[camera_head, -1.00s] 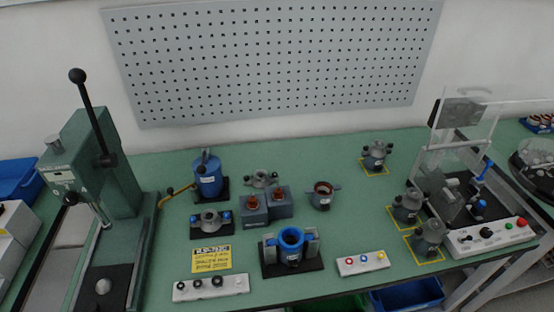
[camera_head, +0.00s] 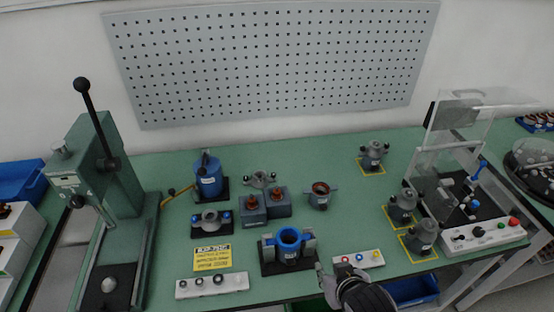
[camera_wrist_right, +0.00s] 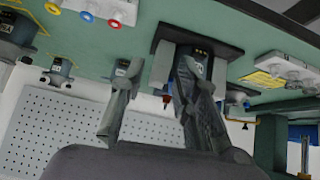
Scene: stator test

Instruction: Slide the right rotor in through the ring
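The blue ring (camera_head: 289,238) stands upright in a fixture with grey side posts on a black base (camera_head: 290,266) near the table's front edge. The right rotor (camera_head: 277,197), with a copper-coloured top, sits in a grey block behind the ring. A similar rotor (camera_head: 251,202) sits in the block to its left. My right gripper (camera_head: 332,270) is at the front edge, to the right of the ring fixture. In the right wrist view its fingers (camera_wrist_right: 160,66) are apart with nothing held, and one finger partly hides the fixture. My left gripper is not in view.
Grey motor parts (camera_head: 422,236) stand on yellow-marked squares to the right, beside a clear-shielded test station (camera_head: 487,235). A green press (camera_head: 105,180) stands at left. The table's back middle is mostly clear.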

